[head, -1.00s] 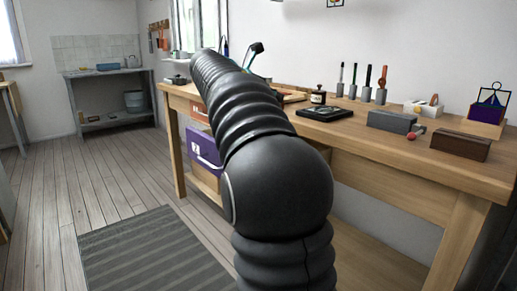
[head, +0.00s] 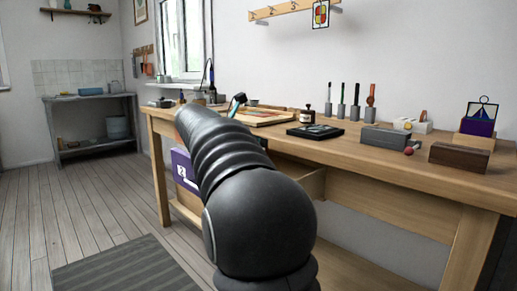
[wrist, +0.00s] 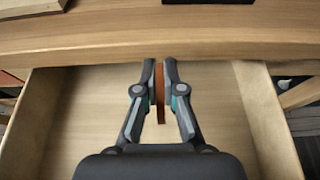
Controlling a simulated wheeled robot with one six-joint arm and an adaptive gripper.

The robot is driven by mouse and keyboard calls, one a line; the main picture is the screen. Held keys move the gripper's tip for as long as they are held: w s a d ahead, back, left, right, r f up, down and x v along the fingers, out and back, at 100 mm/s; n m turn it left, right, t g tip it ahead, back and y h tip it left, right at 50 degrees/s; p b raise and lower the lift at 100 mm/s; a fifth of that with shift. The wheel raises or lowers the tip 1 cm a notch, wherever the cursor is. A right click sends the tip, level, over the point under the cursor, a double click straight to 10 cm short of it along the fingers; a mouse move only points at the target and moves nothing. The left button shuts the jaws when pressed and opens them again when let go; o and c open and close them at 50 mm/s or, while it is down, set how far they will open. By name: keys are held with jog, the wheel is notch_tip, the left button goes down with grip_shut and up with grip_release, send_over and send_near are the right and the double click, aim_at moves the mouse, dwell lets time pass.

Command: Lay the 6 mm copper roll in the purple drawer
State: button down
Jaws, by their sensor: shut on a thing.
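In the wrist view my gripper (wrist: 160,84) is shut on the copper roll (wrist: 160,92), a thin copper-brown disc seen edge-on and upright between the fingers. It is over an open pale wooden drawer (wrist: 88,100), with the bench edge just beyond. The drawer's bare floor shows on both sides of the fingers; its front is out of view. In the head view the purple drawer front (head: 184,172), with a white "2" label, shows below the bench at the left, partly hidden by my arm. My arm also hides the gripper and roll there. I cannot tell the roll's height above the drawer floor.
The workbench (head: 370,165) carries a black tray (head: 315,131), a dark bottle (head: 307,115), a grey box (head: 385,138), a brown block (head: 459,157) and several upright tools. A striped mat (head: 115,268) lies on the floor. Floor at the left is clear.

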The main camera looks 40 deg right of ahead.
jog(key=shift+f, duration=0.35)
jog(key=shift+f, duration=0.6)
jog(key=c, duration=1.3)
grip_release()
jog(key=shift+r, duration=0.5)
jog(key=p+v, duration=0.2)
jog(key=v, duration=1)
jog(key=shift+s, duration=0.1)
